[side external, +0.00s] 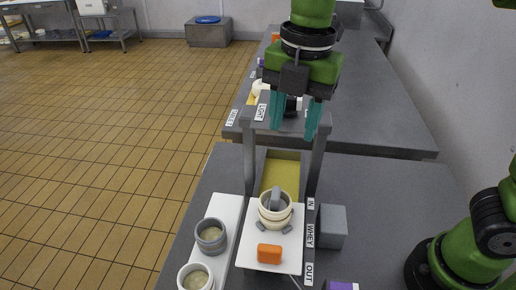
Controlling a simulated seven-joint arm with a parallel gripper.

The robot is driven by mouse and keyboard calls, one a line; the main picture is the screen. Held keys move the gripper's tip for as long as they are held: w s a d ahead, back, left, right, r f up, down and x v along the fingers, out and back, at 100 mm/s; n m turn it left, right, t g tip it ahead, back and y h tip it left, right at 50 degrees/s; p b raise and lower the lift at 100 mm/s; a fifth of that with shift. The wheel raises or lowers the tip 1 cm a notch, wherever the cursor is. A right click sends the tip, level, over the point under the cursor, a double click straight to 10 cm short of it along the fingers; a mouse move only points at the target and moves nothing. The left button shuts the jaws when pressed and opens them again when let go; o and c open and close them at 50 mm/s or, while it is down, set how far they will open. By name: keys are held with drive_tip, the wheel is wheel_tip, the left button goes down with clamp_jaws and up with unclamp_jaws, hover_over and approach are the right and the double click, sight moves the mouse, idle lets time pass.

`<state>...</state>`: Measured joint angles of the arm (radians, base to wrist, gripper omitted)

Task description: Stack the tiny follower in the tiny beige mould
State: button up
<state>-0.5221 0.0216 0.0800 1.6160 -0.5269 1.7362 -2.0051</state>
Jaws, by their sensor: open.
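A beige round mould (276,218) stands upright on the white board in the lower middle. A grey piece (275,197), which may be the follower, sits inside its rim and sticks up; how deep it sits is hidden. I cannot tell sizes for sure. My gripper (293,131) points down with its two teal fingers apart. Nothing shows between them. It hangs above and beyond the mould in the picture, near the grey raised frame, clear of the mould.
The grey frame (249,155) stands behind the mould, with a yellow tray (283,176) between its legs. An orange block (269,254) lies in front. A grey mould (211,247) and a whitish mould (186,282) stand left. A grey box (333,227) is right.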

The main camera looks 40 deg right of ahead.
drive_tip(key=s+d+f+m+t, duration=0.3)
drive_tip(key=d+m, duration=0.5)
drive_tip(key=m, duration=0.6)
drive_tip(key=s+d+f+m+t+y, duration=0.1)
drive_tip(key=s+d+f+m+t, duration=0.1)
drive_tip(key=d+m, duration=0.7)
drive_tip(key=f+m+t, duration=0.1)
drive_tip(key=m, duration=0.4)
drive_tip(key=shift+s+t+y, duration=0.3)
drive_tip(key=shift+s+t, duration=0.1)
